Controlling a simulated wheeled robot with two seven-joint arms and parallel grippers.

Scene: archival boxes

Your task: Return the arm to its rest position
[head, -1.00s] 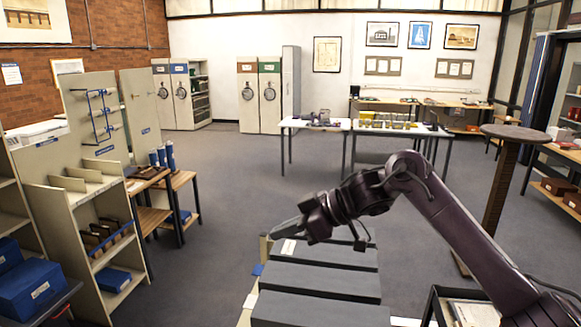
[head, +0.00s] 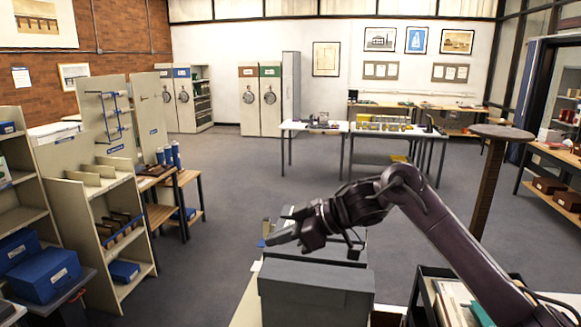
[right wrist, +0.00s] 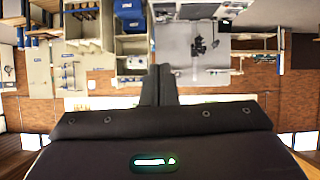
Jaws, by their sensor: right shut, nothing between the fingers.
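My right arm comes in from the lower right of the head view. Its dark gripper (head: 272,240) points left and appears in front of or above the grey archival boxes (head: 316,292); the gap cannot be judged. In the right wrist view the two dark fingers (right wrist: 160,85) lie together, shut, with nothing between them. The arm is bent at a raised elbow. My left gripper is in neither view.
A dark cart (head: 421,300) with papers stands at lower right, under my arm. A round-topped brown stand (head: 487,190) is behind it. Beige shelves (head: 95,215) with blue boxes (head: 44,279) line the left. Open grey floor (head: 240,185) lies between shelves and back tables.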

